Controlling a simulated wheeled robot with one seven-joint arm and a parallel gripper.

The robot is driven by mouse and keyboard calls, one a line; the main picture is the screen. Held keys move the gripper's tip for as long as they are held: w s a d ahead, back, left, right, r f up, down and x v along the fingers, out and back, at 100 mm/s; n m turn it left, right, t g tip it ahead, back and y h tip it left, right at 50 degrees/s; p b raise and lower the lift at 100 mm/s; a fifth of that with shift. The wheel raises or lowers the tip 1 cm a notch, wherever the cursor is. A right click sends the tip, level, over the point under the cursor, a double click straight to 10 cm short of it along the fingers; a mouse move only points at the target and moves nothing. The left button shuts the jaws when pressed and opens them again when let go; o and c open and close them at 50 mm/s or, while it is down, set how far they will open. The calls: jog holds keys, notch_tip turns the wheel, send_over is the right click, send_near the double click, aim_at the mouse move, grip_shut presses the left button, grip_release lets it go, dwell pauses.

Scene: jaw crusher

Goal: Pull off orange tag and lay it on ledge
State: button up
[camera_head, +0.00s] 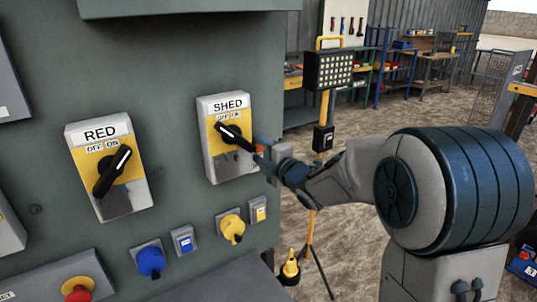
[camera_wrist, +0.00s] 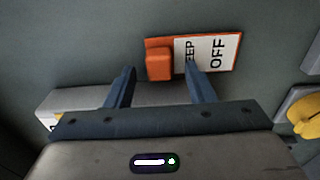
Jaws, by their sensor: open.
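The orange tag (camera_wrist: 222,69) lies on the grey panel in the wrist view, with a white face lettered "OFF" and a partly covered word above it. An orange block (camera_wrist: 159,61) stands out at its left end. My gripper (camera_wrist: 158,68) is open, one finger on each side of the block; I cannot tell whether either touches it. The right finger covers part of the white face. In the head view my gripper (camera_head: 266,154) is at the panel beside the SHED switch (camera_head: 226,137), and the tag is mostly hidden. A dark grey ledge (camera_head: 228,285) juts out below the panel.
The RED switch (camera_head: 109,166) is at left. A blue knob (camera_head: 150,262), a yellow knob (camera_head: 232,229) and a red button (camera_head: 77,290) project lower down. A work light on a stand (camera_head: 328,72) is behind.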

aim_at(258, 150)
jog(key=shift+w+a, duration=0.15)
jog(key=shift+w, duration=0.05)
jog(key=c, duration=1.1)
jog(key=shift+o, duration=0.2)
jog(key=shift+b+v, duration=1.05)
jog(key=shift+v, duration=1.55)
jog(key=shift+a, duration=0.1)
